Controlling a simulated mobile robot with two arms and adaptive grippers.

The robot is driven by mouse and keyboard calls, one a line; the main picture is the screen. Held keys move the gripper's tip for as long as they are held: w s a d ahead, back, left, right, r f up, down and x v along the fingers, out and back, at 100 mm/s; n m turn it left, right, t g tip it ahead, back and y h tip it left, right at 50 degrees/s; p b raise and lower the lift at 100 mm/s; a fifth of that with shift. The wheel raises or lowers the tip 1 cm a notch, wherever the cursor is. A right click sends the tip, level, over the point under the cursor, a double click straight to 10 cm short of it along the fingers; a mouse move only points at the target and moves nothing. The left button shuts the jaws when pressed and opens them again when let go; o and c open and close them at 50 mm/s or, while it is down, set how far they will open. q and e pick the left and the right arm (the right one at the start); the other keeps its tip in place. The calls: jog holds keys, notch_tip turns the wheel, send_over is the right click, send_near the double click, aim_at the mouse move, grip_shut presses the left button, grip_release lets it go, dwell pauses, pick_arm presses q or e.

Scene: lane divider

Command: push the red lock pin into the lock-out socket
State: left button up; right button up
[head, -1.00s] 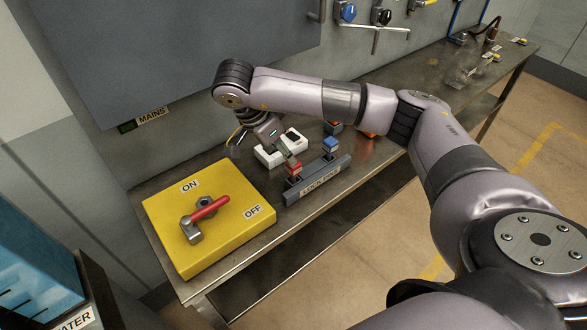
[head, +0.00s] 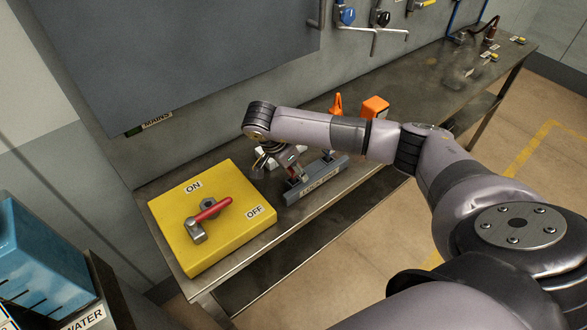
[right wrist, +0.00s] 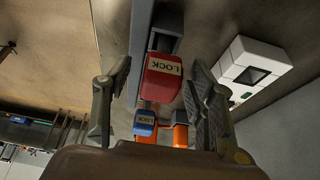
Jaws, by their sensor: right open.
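The red lock pin (right wrist: 163,78), with a LOCK label, stands in the grey pin rack (head: 318,182) on the metal bench. My right gripper (right wrist: 160,72) is open, with one finger on each side of the red pin's head; I cannot tell whether they touch it. In the head view my right gripper (head: 291,168) reaches down at the rack's left end and mostly covers the pin. The yellow switch box (head: 215,222) has a red handle pointing between ON and OFF. I cannot make out the lock-out socket for certain. My left gripper is not in view.
A white device (right wrist: 250,70) lies beside the rack. An orange cone (head: 337,105) and an orange box (head: 376,107) stand behind my right arm. The bench's front edge is close to the rack.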

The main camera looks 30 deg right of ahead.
jog(key=shift+c, duration=0.3)
grip_shut()
jog(key=shift+r, duration=0.15)
dwell(0.3)
